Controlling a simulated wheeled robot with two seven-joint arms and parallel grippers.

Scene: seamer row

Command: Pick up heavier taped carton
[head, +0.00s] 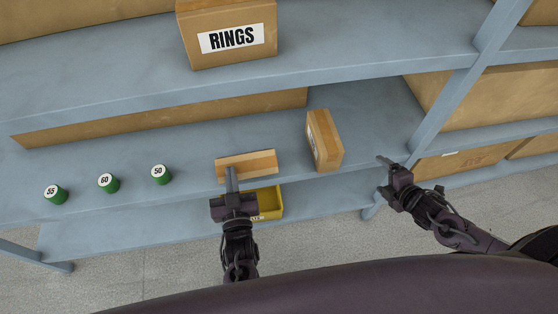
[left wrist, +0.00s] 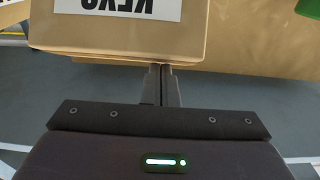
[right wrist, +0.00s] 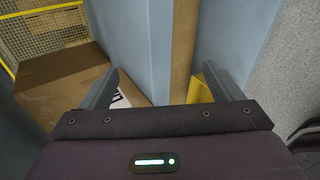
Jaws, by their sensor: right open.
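Two tan cartons stand on the middle shelf in the head view: a middle carton (head: 262,163) and a right carton (head: 328,138) with a white label on its left side. I cannot make out tape on either. My left gripper (head: 231,176) is shut at the near side of the middle carton. In the left wrist view its fingers (left wrist: 165,85) are together, tips at the lower edge of a carton (left wrist: 110,42) labelled KEYS; contact is unclear. My right gripper (head: 386,160) is open and empty, right of the right carton. Its spread fingers show in the right wrist view (right wrist: 163,85).
A RINGS carton (head: 205,22) sits on the upper shelf. Three green numbered cylinders (head: 108,183) stand at left on the middle shelf. A yellow bin (head: 272,203) is below, partly behind my left gripper. A blue upright (head: 455,90) rises near my right gripper.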

